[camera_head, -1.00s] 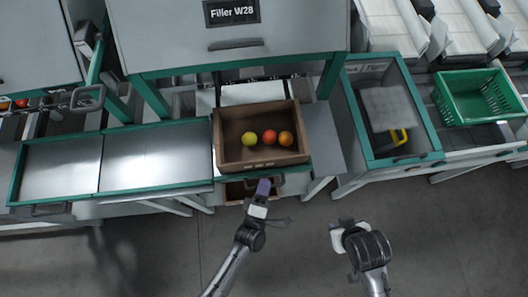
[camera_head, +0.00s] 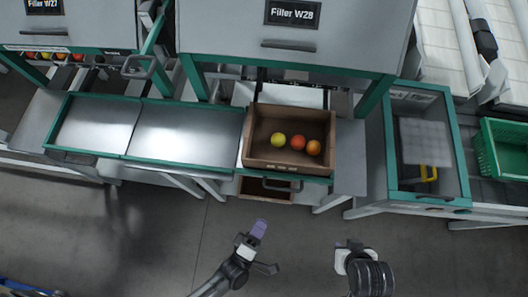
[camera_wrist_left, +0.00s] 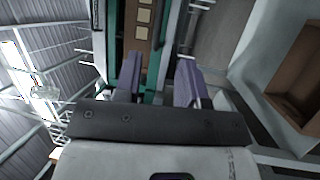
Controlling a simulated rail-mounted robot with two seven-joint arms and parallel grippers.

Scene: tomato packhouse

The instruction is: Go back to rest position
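My left gripper (camera_head: 259,228) has purple fingers and is over the floor in front of the bench in the head view, apart from it. In the left wrist view its two fingers (camera_wrist_left: 158,82) stand apart with nothing between them. My right gripper (camera_head: 350,248) is also over the floor, to the right of the left one. Its fingers are too unclear to tell whether they are open.
A brown crate (camera_head: 249,150) holding three tomatoes (camera_head: 298,143) sits on the green-edged bench (camera_head: 190,135). A lower box (camera_head: 260,192) shows beneath it. A green crate (camera_head: 486,150) stands at right. The grey floor (camera_head: 150,235) before the bench is clear.

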